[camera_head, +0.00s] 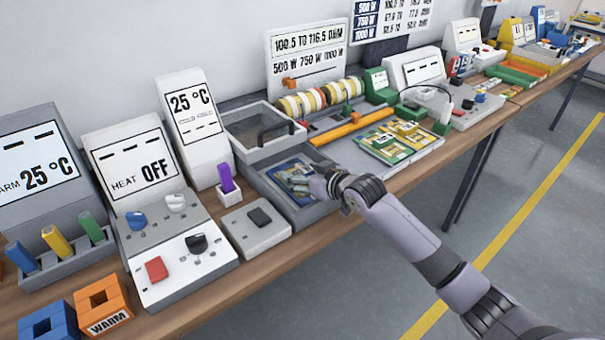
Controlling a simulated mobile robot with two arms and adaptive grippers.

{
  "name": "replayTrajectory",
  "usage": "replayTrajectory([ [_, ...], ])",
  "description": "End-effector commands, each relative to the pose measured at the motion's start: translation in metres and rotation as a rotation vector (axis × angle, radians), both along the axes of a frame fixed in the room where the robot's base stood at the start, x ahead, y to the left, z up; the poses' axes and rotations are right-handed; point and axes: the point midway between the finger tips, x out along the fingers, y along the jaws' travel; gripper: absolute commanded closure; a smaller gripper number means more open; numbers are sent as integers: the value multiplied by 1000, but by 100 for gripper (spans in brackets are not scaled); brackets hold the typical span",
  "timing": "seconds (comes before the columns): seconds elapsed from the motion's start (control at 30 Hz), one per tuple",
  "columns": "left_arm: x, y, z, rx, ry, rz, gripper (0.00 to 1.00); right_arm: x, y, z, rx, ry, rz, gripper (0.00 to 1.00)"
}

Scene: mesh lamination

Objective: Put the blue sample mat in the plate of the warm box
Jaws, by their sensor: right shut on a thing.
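The blue sample mat (290,170) is a flat, dark-blue piece with a printed pattern. It lies in or just over the recess of a low grey box (256,178), which I take to be the warm box. Its raised lid (262,149) has a clear window and a dark handle. My right gripper (312,186) reaches in from the right and is shut at the mat's right side, covering part of it. Whether the mat touches the plate is hard to tell. My left gripper is out of view.
A purple-handled item (226,178) in a white holder and a small switch box (257,228) stand left of the grey box. Printed green and yellow mats (400,138) lie to its right. A control panel (180,262) and coloured blocks (102,300) fill the near left.

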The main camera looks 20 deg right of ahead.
Motion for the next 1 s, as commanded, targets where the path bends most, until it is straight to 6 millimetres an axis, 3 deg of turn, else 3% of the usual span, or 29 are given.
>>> replayTrajectory([
  [0.33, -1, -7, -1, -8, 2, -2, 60, 0, 0, -3, 0, -2, 0, 66],
  [0.37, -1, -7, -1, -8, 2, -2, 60, 0, 0, -3, -1, -1, 0, 32],
  [0.63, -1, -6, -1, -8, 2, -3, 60, 0, 0, -3, -1, 0, 0, 14],
  [1.0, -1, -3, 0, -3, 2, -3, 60, 0, 0, 0, -1, -1, 0, 14],
])
